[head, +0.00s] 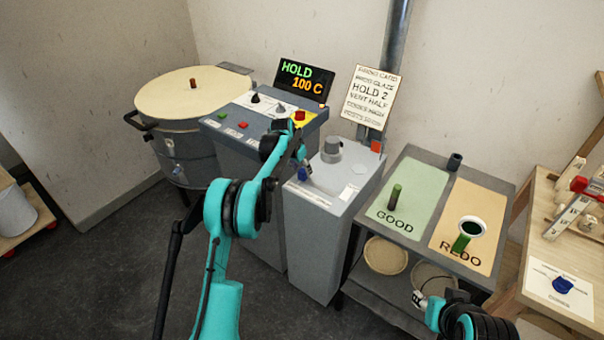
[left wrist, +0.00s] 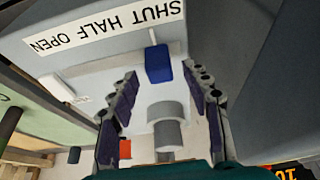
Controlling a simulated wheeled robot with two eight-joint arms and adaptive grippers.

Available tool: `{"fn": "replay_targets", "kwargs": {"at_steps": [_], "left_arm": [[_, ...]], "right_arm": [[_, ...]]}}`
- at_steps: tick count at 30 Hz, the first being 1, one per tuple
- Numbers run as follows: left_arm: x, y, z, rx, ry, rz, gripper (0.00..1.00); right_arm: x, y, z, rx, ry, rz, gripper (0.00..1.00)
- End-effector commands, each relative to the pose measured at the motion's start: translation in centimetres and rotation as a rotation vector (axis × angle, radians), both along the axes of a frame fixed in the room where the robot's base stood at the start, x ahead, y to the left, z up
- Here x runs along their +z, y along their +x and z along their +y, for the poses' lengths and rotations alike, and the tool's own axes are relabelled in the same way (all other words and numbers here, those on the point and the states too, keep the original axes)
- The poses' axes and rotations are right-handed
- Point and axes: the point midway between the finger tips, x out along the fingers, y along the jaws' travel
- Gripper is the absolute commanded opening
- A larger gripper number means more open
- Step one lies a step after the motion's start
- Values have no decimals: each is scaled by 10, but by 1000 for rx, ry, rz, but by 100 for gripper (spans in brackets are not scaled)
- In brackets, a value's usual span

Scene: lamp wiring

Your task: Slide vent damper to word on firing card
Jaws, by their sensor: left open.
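The vent damper's blue knob (head: 304,174) sits on top of the grey box (head: 345,185). In the left wrist view the blue knob (left wrist: 158,63) is at the SHUT end of its pale slot (left wrist: 105,62), beside the label strip (left wrist: 105,27) reading SHUT, HALF, OPEN. The firing card (head: 370,96) on the wall side has a line reading VENT HALF. My left gripper (head: 301,152) is open above the box; in the wrist view its two dark fingers (left wrist: 160,82) stand either side of the knob's line, apparently not touching it. My right gripper (head: 420,300) is low at the right, its jaws unclear.
A grey cylinder (head: 331,147) stands on the box behind the knob, near a metal pipe (head: 395,40). The control panel (head: 240,125) and display (head: 304,82) are left, beside the kiln (head: 190,95). The GOOD and REDO tray (head: 430,165) is right.

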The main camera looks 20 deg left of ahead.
Motion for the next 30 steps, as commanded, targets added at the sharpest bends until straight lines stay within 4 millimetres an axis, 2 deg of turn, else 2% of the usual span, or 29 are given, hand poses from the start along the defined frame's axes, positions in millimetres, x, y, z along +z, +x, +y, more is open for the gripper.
{"fn": "replay_targets", "kwargs": {"at_steps": [1, 6, 16, 21, 22, 26, 30], "left_arm": [[-10, 3, -1, 0, 0, 0, 48], [-25, 9, -4, 0, 0, 0, 48], [-27, 11, -4, 0, 0, 0, 48], [-27, 11, -4, 0, 0, 0, 3], [-27, 11, -4, 0, 0, 0, 0], [-27, 10, -5, 0, 0, 0, 0], [-26, 5, -23, -3, -1, 0, 0]], "right_arm": [[-5, 0, 0, 0, 0, 0, 40], [-10, 0, 0, 0, 0, 0, 40], [-9, 0, 0, 0, 0, 0, 40], [-9, 0, 0, 0, 0, 0, 40], [-9, 0, 0, 0, 0, 0, 40], [-9, 0, 0, 0, 0, 0, 40], [-8, 0, 0, 0, 0, 0, 40]]}}
